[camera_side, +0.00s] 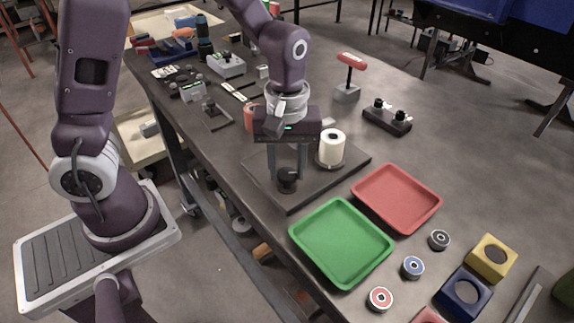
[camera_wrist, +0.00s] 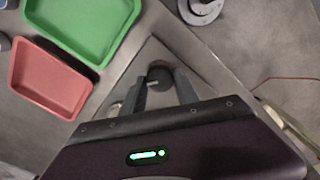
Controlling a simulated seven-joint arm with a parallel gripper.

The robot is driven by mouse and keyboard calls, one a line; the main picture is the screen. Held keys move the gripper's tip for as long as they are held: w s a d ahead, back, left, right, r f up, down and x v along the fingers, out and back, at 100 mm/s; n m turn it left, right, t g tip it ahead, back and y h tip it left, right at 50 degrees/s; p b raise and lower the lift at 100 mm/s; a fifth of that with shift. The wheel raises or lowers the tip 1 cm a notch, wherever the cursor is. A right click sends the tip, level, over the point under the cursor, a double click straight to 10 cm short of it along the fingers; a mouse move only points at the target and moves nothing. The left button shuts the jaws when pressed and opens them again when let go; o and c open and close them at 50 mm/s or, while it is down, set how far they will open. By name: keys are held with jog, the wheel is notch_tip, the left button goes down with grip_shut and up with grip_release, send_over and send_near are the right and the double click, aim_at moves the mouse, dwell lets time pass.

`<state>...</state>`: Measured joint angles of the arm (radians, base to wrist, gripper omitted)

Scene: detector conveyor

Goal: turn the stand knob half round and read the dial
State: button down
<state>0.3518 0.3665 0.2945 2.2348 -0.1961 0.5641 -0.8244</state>
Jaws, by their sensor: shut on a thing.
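A dark square stand plate (camera_side: 322,183) lies on the table, with a round black knob (camera_side: 288,181) near its front corner. A white cylinder (camera_side: 331,145) stands upright on the same plate, behind and right of the knob. My gripper (camera_side: 287,174) points straight down with its two fingers on either side of the knob, shut on it. In the wrist view the knob (camera_wrist: 159,77) sits between the fingertips (camera_wrist: 161,82), with a small pale mark on its top. I cannot make out a dial or a reading in either view.
A green tray (camera_side: 341,279) and a red tray (camera_side: 431,221) lie right of the plate. Several small wheels and a blue block (camera_side: 464,310) and yellow block (camera_side: 480,267) lie beyond. A red-handled T-shaped tool (camera_side: 351,62) stands behind. The table's front edge is close to the plate.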

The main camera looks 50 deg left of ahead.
aim_at(287, 173)
jog(key=n, duration=0.6)
jog(key=shift+w, duration=0.1)
jog(key=shift+n, duration=0.3)
dwell(0.4)
jog(key=c, duration=0.9)
grip_release()
jog(key=shift+r, duration=0.1)
notch_tip(287, 173, up, 7)
jog(key=shift+f, duration=0.15)
